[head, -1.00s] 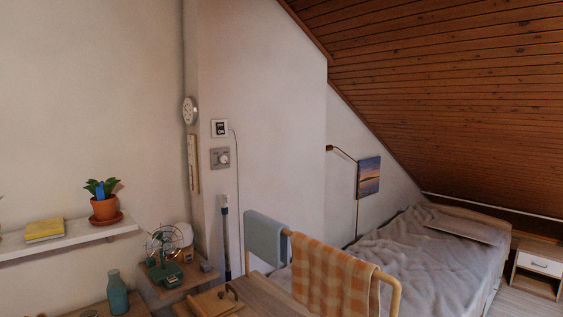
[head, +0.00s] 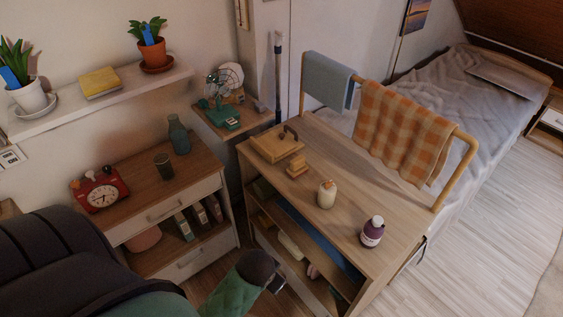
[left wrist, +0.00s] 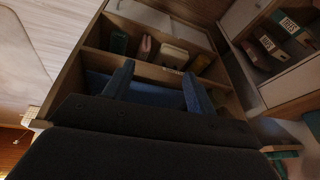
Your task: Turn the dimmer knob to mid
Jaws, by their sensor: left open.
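The dimmer knob is not in view now; the head view is tilted down and cuts off the wall above. My left gripper (left wrist: 157,85) shows in the left wrist view with its two fingers apart and nothing between them. It faces the open shelves of the wooden cabinet (head: 342,241). In the head view, my left arm ends low in the picture, in front of that cabinet, and its fingers are hard to make out. My right gripper is not in view.
The cabinet top bears a wooden box (head: 276,146), a cream jar (head: 326,195) and a purple bottle (head: 372,232). A checked towel (head: 402,130) hangs on a rail behind. A green fan (head: 220,112) stands by the wall. Floor is free at right.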

